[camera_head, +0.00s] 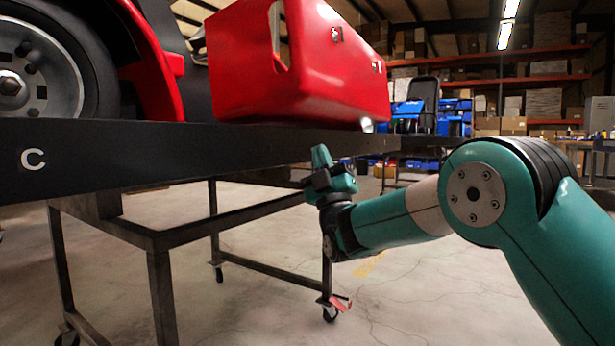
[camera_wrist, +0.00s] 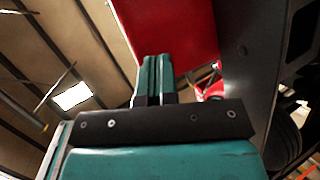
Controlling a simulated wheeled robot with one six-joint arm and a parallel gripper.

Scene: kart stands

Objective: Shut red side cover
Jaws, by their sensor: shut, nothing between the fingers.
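A large glossy red side cover (camera_head: 305,70) sits above the stand's black rail, right of the wheel in the head view. It has a cutout at its upper left and small fasteners on its face. I cannot tell how far it stands open. Its red surface also shows in the wrist view (camera_wrist: 178,35), beyond the fingertips. My gripper (camera_head: 320,153) is shut and empty, its teal fingers pointing up. In the head view it is just below the cover, near the front of the rail. In the wrist view the fingers (camera_wrist: 154,70) are together; contact with the cover cannot be made out.
The black stand rail (camera_head: 130,155), marked C, runs across the left and middle, with legs on casters below. A kart wheel (camera_head: 40,70) stands at the left. Blue bins (camera_head: 408,115) and shelving are at the back right. The floor beneath my arm looks mostly clear.

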